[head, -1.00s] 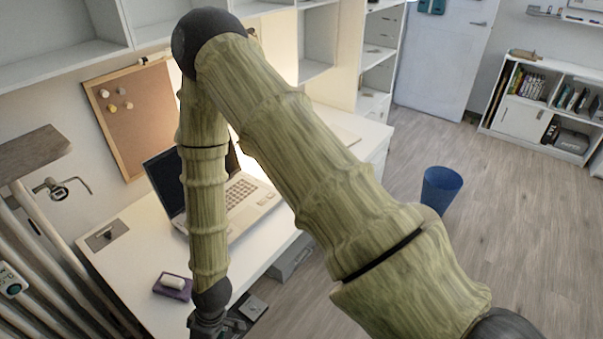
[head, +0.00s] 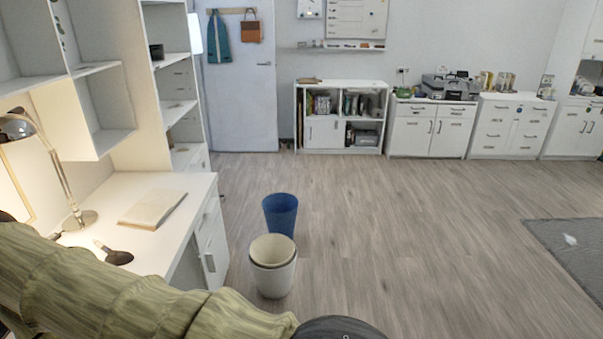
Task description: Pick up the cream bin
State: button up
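The cream bin (head: 272,251) stands on the floor to the right of the white desk. It seems to sit nested in a white bin (head: 273,281), with its cream rim and inside showing at the top. My arm crosses the lower left of the head view, in front of the desk. My gripper is outside the view, so its state is hidden.
A blue bin (head: 280,213) stands just behind the cream one. A grey rug (head: 570,248) lies at right. The wooden floor (head: 410,240) between is clear.

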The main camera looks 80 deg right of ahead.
aim_at(270, 251)
jog(key=z, duration=2.25)
